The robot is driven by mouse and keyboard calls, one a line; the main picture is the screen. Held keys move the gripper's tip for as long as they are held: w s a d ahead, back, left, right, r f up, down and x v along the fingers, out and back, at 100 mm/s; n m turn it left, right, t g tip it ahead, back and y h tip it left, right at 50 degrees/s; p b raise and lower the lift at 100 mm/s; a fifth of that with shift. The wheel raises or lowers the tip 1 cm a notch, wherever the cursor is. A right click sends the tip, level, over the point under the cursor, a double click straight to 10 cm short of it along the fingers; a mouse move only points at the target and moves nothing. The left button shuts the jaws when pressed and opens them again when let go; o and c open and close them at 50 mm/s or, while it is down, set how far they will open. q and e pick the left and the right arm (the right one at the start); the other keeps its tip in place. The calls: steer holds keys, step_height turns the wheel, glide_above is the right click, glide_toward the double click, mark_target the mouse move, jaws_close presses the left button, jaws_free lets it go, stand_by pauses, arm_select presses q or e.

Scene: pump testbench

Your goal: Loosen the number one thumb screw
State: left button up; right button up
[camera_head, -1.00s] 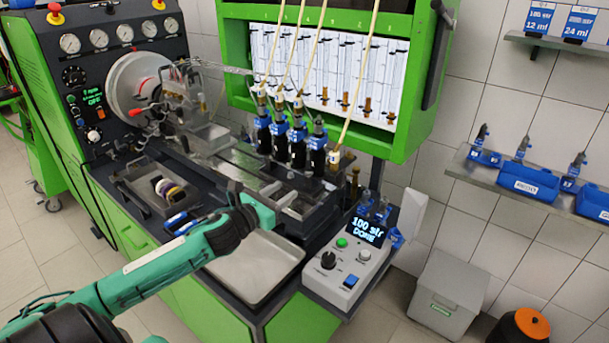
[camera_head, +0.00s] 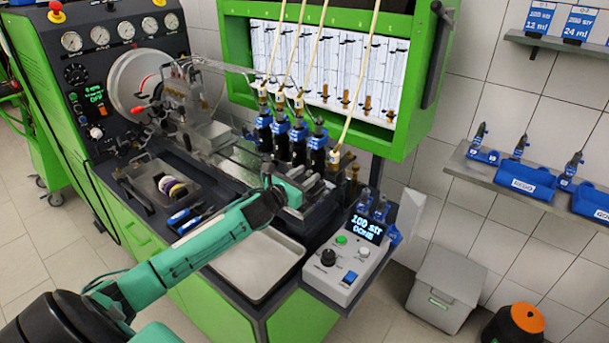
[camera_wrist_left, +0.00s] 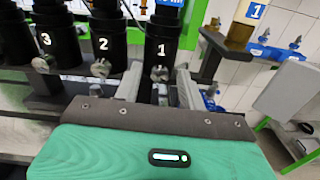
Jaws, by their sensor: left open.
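The number one injector is a black cylinder marked 1 (camera_wrist_left: 163,40) in the left wrist view. In the head view it is the rightmost of the row of injectors (camera_head: 316,155). The number one thumb screw (camera_wrist_left: 160,74) is a small metal knob low on the front of that cylinder. My left gripper (camera_wrist_left: 158,80) is open, with one finger to the left of the screw and the other to its right. I cannot tell whether either finger touches it. In the head view my left gripper (camera_head: 292,194) is at the front of the injector row, and the screw cannot be made out.
Cylinders marked 2 (camera_wrist_left: 103,43) and 3 (camera_wrist_left: 52,42) stand to the left with their own screws. A brass fitting (camera_wrist_left: 238,34) is at the right. A control box (camera_head: 345,260) and a metal tray (camera_head: 255,264) lie in front on the bench.

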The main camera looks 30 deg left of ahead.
arm_select(q)
steer(key=c, duration=0.9)
arm_select(e)
steer(key=shift+w+a, duration=0.1)
steer(key=shift+a, duration=0.1)
steer(key=shift+a, duration=0.1)
